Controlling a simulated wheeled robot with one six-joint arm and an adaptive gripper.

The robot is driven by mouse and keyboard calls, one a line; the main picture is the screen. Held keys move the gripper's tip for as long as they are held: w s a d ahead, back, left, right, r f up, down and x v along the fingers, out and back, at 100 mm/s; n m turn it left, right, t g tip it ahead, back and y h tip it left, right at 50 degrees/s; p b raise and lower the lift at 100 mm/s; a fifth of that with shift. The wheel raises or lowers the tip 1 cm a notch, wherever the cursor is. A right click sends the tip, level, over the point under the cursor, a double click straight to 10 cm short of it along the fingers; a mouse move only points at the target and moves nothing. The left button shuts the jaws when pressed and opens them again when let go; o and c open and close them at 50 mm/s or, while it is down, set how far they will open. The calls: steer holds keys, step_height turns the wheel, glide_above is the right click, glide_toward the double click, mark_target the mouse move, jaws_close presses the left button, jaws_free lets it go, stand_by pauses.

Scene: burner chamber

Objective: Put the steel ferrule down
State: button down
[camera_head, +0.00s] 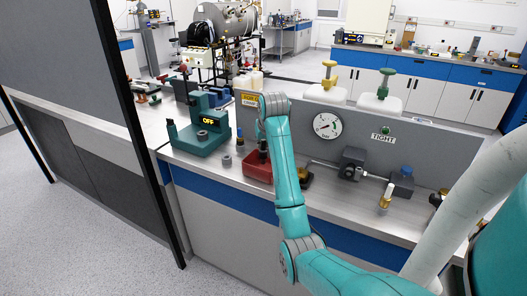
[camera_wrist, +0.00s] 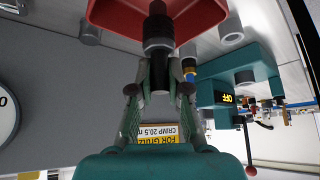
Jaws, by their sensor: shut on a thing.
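In the wrist view my gripper (camera_wrist: 159,74) is shut, its two fingers drawn together at the centre. A short grey round piece, which looks like the steel ferrule (camera_wrist: 158,44), sits at the fingertips. It lines up with a black post (camera_wrist: 157,22) on a red block (camera_wrist: 120,12). I cannot tell whether ferrule and post touch. In the head view the red block (camera_head: 258,170) stands on the bench, partly behind my arm. My gripper and the ferrule are not clear there.
A green machine with an OFF display (camera_head: 200,128) stands left of the red block. A small grey cylinder (camera_head: 227,161) is on the bench between them. A pressure gauge (camera_head: 327,126) is on the grey panel behind. A dark valve fitting (camera_head: 353,162) is to the right.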

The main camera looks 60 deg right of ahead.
mark_target(263, 149)
steer(key=shift+f, duration=1.6)
steer(key=shift+f, duration=0.1)
steer(key=c, duration=1.1)
jaws_free()
steer(key=shift+c, duration=0.2)
